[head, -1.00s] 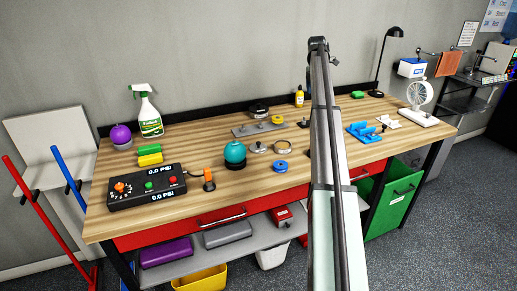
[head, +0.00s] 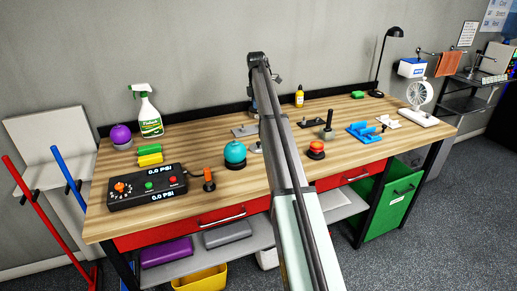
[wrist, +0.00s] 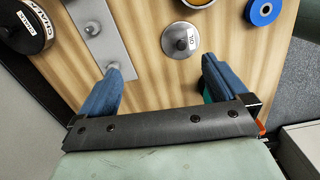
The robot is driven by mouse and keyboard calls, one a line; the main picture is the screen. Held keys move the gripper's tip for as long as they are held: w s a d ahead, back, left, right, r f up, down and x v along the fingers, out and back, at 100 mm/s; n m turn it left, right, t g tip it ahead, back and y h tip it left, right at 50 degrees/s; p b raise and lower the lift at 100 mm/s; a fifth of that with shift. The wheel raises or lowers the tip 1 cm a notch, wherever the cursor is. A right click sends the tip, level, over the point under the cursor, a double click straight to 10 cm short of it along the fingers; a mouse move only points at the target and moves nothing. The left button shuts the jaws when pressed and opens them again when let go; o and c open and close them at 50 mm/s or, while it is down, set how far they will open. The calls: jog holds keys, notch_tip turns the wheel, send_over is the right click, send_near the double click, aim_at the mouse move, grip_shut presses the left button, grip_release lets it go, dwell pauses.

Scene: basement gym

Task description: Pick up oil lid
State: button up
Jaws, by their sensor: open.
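The oil lid (wrist: 181,40) is a round silver metal lid with a knob and a label reading OIL. In the wrist view it lies on the wooden bench top, ahead of my gripper (wrist: 162,66) and a little right of the middle between its fingertips. The two blue fingers are wide apart with nothing between them. The fingers look apart from the lid. In the head view only a sliver of the lid (head: 255,148) shows beside the teal round object; my arm hides the rest and most of my gripper.
A grey metal plate with knobs (wrist: 97,22) reaches close to the left fingertip. A dark round chalk container (wrist: 25,27) is at far left, a blue disc (wrist: 263,11) at right. The teal object (head: 235,153) stands left of the lid; a red button (head: 317,149) is right of my arm.

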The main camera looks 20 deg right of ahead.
jog(key=s+a+m, duration=0.1)
jog(key=m, duration=3.1)
send_over(258, 143)
jog(key=shift+y, duration=0.4)
jog(key=f, duration=0.9)
jog(key=shift+w+a+f, duration=0.1)
jog(key=shift+w+f, duration=0.25)
jog(key=shift+f, duration=0.05)
jog(key=shift+s+d+f, duration=0.1)
jog(key=shift+d+f, duration=0.05)
jog(key=shift+f, duration=1.2)
jog(key=shift+d+f, duration=0.1)
jog(key=shift+f, duration=1.25)
jog(key=shift+c, duration=0.3)
